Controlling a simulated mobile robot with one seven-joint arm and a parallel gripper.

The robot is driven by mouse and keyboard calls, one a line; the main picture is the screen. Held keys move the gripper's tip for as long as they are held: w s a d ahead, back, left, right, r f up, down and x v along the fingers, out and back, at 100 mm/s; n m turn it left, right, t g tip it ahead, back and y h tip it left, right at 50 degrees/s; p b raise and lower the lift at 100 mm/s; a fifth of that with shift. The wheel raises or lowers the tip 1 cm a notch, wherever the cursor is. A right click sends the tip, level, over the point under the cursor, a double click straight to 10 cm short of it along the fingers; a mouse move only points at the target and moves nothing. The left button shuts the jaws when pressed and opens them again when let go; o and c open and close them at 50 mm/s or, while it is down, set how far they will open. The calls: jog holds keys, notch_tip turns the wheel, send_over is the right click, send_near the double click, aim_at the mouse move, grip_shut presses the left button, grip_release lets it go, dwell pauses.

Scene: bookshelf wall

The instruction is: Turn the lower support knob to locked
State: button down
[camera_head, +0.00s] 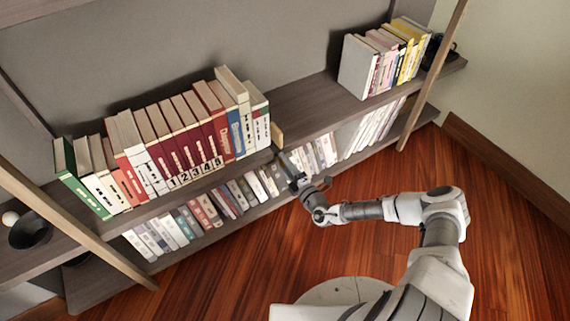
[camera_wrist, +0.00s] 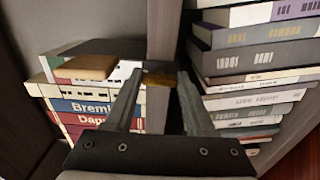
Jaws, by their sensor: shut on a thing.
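My gripper (camera_head: 287,163) is at the front edge of the upper book shelf, just right of the long row of books. In the wrist view its two fingers (camera_wrist: 160,82) are closed around a small brass-yellow knob (camera_wrist: 160,77) at the shelf edge. The fingertips cover much of the knob, so its turn position and any locked marking cannot be read. The knob cannot be made out in the head view, where the gripper is in front of it.
A wooden block (camera_head: 277,133) stands at the end of the upper book row (camera_head: 170,140); it also shows in the wrist view (camera_wrist: 88,67). Books fill the lower shelf (camera_wrist: 255,60) close beside the fingers. Slanted wooden posts (camera_head: 432,75) flank the shelves. The floor (camera_head: 225,285) is clear.

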jog(key=shift+c, duration=1.2)
grip_release()
jog(key=shift+s, duration=0.1)
jog(key=p+v, duration=0.4)
jog(key=v, duration=1.3)
jog(key=shift+p, duration=0.35)
jog(key=shift+s+d, duration=0.1)
jog(key=shift+d, duration=0.05)
